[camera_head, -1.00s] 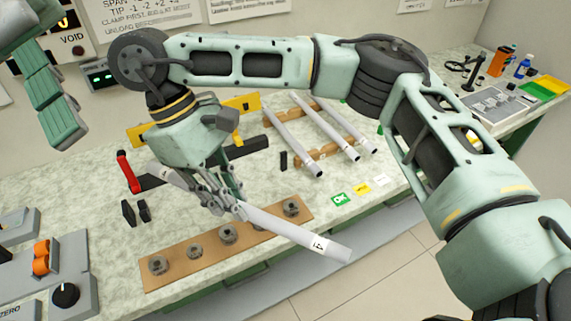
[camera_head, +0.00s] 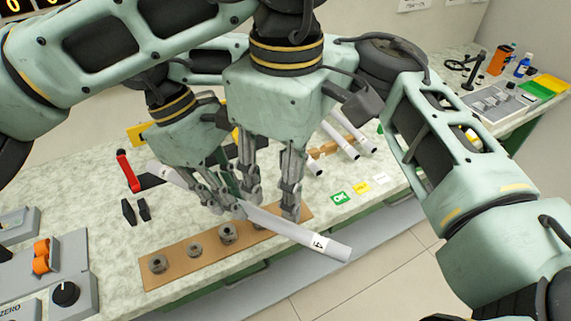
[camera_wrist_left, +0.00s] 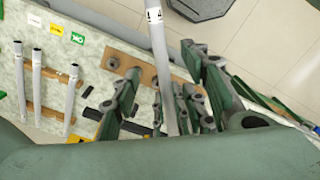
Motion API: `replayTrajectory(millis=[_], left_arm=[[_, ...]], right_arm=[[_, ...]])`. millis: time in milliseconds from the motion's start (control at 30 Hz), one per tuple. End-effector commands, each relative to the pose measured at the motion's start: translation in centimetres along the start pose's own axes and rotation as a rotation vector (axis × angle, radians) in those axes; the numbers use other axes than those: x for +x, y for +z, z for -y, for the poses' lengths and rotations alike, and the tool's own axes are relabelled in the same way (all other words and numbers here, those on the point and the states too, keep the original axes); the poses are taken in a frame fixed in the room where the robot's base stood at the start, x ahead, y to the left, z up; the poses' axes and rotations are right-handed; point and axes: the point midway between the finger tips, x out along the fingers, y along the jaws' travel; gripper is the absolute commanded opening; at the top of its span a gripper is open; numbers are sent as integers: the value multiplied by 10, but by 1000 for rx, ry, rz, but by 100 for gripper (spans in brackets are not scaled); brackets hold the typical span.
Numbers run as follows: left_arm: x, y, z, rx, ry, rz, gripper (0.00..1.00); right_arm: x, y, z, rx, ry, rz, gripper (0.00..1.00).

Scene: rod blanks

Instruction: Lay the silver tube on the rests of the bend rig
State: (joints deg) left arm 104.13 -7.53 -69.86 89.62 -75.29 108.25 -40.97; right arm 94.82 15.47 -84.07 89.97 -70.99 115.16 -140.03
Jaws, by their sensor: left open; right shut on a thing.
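A silver tube (camera_head: 310,240) marked 4 is held at a slant above the bench, with its marked end toward the front edge. My right gripper (camera_head: 224,201) is shut on it near its middle. My left gripper (camera_head: 270,206) is open, with its fingers around or just above the tube on the marked side; I cannot tell whether they touch it. The tube also shows between fingers in the left wrist view (camera_wrist_left: 158,45). The bend rig shows only in part behind my arms: a red handle (camera_head: 126,172) and a yellow piece (camera_head: 134,136). Its rests are hidden.
A wooden board (camera_head: 178,270) with several round metal pieces lies beneath the tube. Other tubes (camera_wrist_left: 37,85) lie on wooden supports to the right in the head view. Small black blocks (camera_head: 143,209) stand left of the grippers.

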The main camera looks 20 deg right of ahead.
Motion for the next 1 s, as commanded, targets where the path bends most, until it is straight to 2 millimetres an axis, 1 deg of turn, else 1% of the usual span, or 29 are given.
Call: replayTrajectory(millis=[33,300,500,700,967,1000], left_arm=[[9,0,1,0,-3,3,41],[61,1,1,-1,-4,6,41],[90,1,1,-2,-3,5,41],[102,1,1,-3,-1,5,41],[103,1,1,-3,-1,5,41],[103,1,1,-3,-1,5,39]], right_arm=[[0,0,0,0,0,0,0],[0,0,0,0,0,0,0],[0,0,0,0,0,0,0],[0,0,0,0,0,0,0],[0,0,0,0,0,0,0],[0,0,0,0,0,0,0]])
